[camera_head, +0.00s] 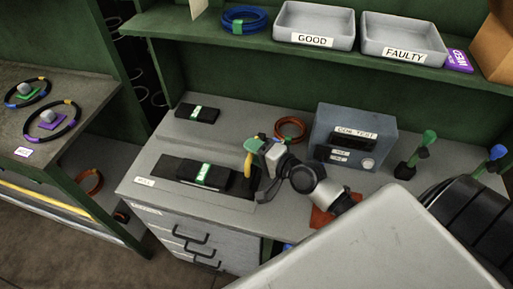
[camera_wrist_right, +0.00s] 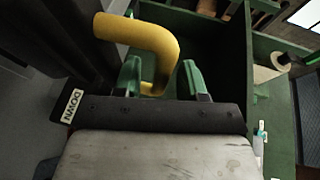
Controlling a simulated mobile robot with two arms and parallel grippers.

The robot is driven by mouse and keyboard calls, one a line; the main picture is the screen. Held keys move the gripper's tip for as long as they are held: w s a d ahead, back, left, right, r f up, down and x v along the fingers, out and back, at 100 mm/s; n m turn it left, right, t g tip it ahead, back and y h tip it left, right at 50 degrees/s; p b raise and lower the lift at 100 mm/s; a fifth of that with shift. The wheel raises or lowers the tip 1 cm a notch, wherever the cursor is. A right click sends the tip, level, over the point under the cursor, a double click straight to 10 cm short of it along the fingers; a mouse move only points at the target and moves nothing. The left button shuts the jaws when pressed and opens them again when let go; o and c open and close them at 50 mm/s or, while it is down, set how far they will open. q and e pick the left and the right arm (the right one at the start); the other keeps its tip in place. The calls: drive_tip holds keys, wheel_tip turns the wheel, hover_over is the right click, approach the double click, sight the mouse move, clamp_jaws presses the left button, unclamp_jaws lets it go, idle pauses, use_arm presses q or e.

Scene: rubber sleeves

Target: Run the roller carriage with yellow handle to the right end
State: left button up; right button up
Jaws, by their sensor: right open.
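The yellow handle (camera_head: 247,166) of the roller carriage stands up at the right part of a dark flat unit (camera_head: 180,167) on the grey bench. In the right wrist view the handle (camera_wrist_right: 150,42) is a thick bent yellow bar. My right gripper (camera_head: 257,146) is at the handle's top, with green fingertips. In the wrist view my right gripper (camera_wrist_right: 162,75) is open, with the handle's bent end between its fingers; I cannot tell whether they touch it. The carriage body is partly hidden behind my gripper and wrist. My left gripper is not in view.
A grey test box (camera_head: 352,138) stands behind my right arm, with an orange ring (camera_head: 290,130) beside it. A dark box (camera_head: 197,113) lies at the back left. Trays (camera_head: 315,25) sit on the shelf above.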

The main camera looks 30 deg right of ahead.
drive_tip(key=shift+s, duration=0.1)
drive_tip(key=b+v, duration=0.3)
drive_tip(key=v, duration=0.7)
drive_tip(key=shift+s+d, duration=0.2)
drive_tip(key=shift+s, duration=0.1)
